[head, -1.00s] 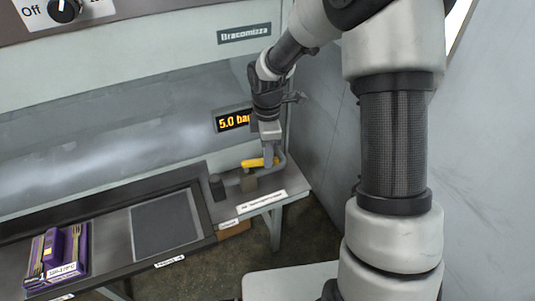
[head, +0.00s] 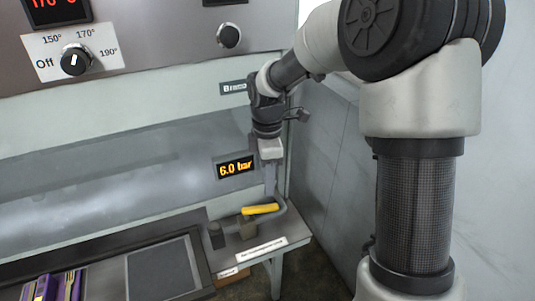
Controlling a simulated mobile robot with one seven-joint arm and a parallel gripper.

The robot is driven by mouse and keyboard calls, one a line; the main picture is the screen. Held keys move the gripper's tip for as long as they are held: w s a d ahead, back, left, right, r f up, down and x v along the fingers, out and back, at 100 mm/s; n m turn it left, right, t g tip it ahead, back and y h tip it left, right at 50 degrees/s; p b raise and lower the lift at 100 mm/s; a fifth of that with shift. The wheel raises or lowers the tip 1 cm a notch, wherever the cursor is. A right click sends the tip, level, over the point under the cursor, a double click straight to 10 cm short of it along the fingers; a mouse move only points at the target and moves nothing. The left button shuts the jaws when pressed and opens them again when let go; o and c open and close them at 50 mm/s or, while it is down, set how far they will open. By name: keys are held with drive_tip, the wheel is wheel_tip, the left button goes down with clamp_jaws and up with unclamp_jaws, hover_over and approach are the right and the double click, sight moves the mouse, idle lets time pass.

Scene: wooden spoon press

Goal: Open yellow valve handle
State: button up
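The yellow valve handle (head: 260,209) sits on a grey pipe fitting on the small shelf at the right end of the press. My gripper (head: 270,182) points down just above and behind the handle's right part. Its fingers are small and partly merged with the pipe, so I cannot tell whether they touch the handle or how far apart they are. The pressure display (head: 236,168) to the left of my gripper reads 6.0 bar.
A dark cylinder (head: 216,236) and a brownish block (head: 247,228) stand by the handle. A grey plate (head: 163,270) and purple boxes (head: 52,288) lie to the left. The grey wall (head: 335,190) is close on the right. A knob (head: 76,60) is at upper left.

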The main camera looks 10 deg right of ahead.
wheel_tip(320, 180, up, 9)
drive_tip(key=shift+f, duration=0.15)
